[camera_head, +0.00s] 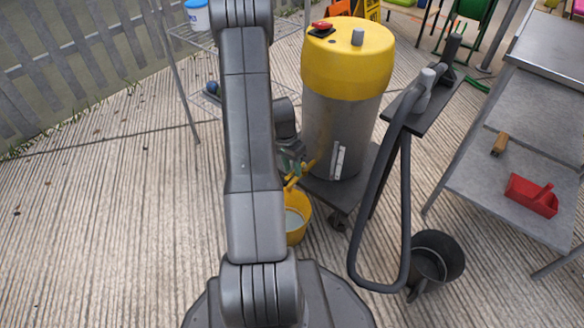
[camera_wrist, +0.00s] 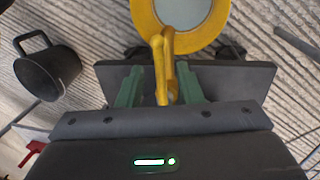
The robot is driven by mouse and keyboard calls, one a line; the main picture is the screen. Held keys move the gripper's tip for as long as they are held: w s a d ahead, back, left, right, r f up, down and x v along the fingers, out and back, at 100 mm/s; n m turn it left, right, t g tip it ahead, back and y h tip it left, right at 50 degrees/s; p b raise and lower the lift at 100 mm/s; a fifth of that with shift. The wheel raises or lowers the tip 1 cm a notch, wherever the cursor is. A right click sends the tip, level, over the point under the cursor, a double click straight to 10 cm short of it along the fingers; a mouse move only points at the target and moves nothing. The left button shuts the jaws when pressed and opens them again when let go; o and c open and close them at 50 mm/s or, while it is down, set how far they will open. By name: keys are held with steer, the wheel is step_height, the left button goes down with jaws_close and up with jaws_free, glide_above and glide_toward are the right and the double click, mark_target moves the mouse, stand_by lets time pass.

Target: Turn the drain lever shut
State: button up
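A yellow drain lever (camera_head: 309,164) shows low on the left side of a grey drum with a yellow top (camera_head: 345,70). In the wrist view the yellow drain fitting (camera_wrist: 164,62) reaches between the green fingers of my gripper (camera_wrist: 160,82). The fingers stand apart, with a clear gap on the left; the right finger is close to the yellow part, and I cannot tell if it touches. In the head view my gripper (camera_head: 292,160) is at the drain, partly hidden by my arm. A yellow bucket (camera_head: 301,233) holding greyish liquid stands below the drain.
The drum stands on a dark wheeled cart (camera_head: 325,192) with a hose (camera_head: 357,250) on its right. A black bucket (camera_head: 448,250) stands front right. The left decking is mostly clear.

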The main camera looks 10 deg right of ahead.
steer(key=shift+c, duration=0.4)
jaws_close()
steer(key=shift+w, duration=0.15)
steer(key=shift+w+d+m+y+p, duration=0.1)
steer(key=shift+w+m+y+p, duration=0.5)
steer(key=shift+m, duration=1.65)
steer(key=shift+w+m+y+p, duration=0.2)
steer(key=shift+w+m+p, duration=0.55)
steer(key=shift+w+m, duration=1.1)
steer(key=shift+w+d+m+y+p, duration=0.1)
steer(key=shift+w+m+y+p, duration=0.45)
steer(key=shift+m, duration=2.15)
steer(key=shift+s, duration=0.1)
